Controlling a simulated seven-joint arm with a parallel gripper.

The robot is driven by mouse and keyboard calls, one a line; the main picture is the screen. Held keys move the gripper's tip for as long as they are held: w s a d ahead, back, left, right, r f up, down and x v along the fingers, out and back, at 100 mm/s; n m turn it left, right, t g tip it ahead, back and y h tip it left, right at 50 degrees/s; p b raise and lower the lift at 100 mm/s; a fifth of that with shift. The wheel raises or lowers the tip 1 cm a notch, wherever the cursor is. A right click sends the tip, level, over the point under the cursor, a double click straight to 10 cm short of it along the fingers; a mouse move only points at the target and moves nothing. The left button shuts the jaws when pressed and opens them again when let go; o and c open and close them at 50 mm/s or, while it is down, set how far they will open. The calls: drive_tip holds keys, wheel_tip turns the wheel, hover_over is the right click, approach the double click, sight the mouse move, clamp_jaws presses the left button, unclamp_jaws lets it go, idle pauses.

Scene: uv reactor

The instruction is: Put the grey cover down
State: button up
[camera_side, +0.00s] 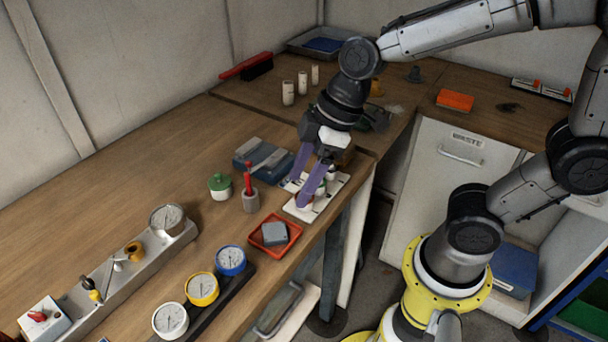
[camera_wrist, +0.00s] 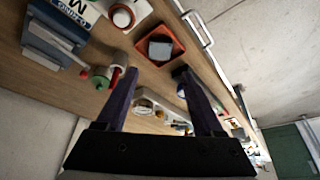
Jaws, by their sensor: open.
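A small grey block, which looks like the grey cover (camera_side: 275,233), lies inside a red tray (camera_side: 261,246) near the front edge of the bench. In the wrist view the grey cover (camera_wrist: 160,49) also lies in the red tray (camera_wrist: 178,38), apart from the fingers. My gripper (camera_side: 298,191), with purple fingers, is beyond the tray, over a white plate (camera_side: 331,193) with small parts on it. The fingers stand apart with nothing seen between them; the wrist view also shows them spread (camera_wrist: 157,76). They hide part of the plate.
A green-lidded jar (camera_side: 220,187) and a red-handled tool in a grey holder (camera_side: 250,201) stand left of my gripper. Blue-grey boxes (camera_side: 262,157) lie behind. Several gauges (camera_side: 202,289) stand nearer the camera. The bench left of the jar is clear.

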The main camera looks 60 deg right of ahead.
drive_tip(key=s+d+r+m+t+h, duration=0.2)
drive_tip(key=s+d+r+m+h, duration=0.1)
drive_tip(key=s+d+m, duration=0.6)
drive_tip(key=shift+s+d+r, duration=0.65)
drive_tip(key=shift+s+r, duration=0.05)
drive_tip(key=shift+s, duration=0.2)
